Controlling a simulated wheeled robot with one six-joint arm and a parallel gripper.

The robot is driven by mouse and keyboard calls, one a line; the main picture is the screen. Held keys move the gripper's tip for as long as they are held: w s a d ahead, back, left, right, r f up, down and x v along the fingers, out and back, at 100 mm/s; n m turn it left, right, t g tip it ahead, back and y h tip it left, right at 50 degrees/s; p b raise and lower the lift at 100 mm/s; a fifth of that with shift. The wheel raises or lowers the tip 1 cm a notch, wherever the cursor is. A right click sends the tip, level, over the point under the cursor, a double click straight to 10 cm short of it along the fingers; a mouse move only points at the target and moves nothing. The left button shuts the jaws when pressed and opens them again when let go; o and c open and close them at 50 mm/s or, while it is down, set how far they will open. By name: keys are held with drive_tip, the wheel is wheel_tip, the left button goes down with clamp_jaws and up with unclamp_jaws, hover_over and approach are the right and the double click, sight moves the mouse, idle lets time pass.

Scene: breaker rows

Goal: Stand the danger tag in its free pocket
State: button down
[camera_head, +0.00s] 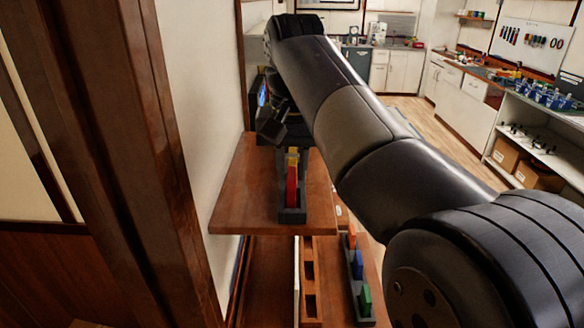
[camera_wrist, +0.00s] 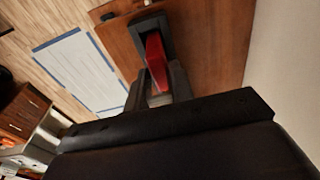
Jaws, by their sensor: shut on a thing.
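A red tag (camera_head: 292,187) stands upright at a dark grey rack (camera_head: 292,216) on the upper wooden shelf. A yellow piece (camera_head: 293,156) shows just behind and above the red; I cannot tell whether it belongs to the same tag. My gripper (camera_head: 291,165) is over the rack, pointing down, its fingers on either side of the tag. In the wrist view the red tag (camera_wrist: 155,55) runs from the rack (camera_wrist: 148,23) back between my gripper's fingers (camera_wrist: 160,90), which are shut on it. The tag's lower edge and its seating in a pocket are hidden.
The upper shelf (camera_head: 240,200) is bare left of the rack, beside a white wall. Below stand a wooden rack (camera_head: 310,300) with open pockets and a dark rack holding orange (camera_head: 352,237), blue (camera_head: 358,265) and green (camera_head: 365,300) tags. A dark wooden post (camera_head: 130,130) is at left.

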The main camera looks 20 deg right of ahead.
drive_tip(key=shift+f, duration=0.2)
drive_tip(key=shift+f, duration=0.15)
drive_tip(key=c, duration=1.2)
unclamp_jaws()
drive_tip(key=shift+c, duration=0.2)
drive_tip(key=shift+s+r+p, duration=0.15)
drive_tip(key=shift+s+r, duration=0.1)
drive_tip(key=shift+r, duration=1.75)
drive_tip(key=shift+s+r+p, duration=0.15)
drive_tip(key=shift+s+r, duration=0.05)
drive_tip(key=shift+r, duration=1.75)
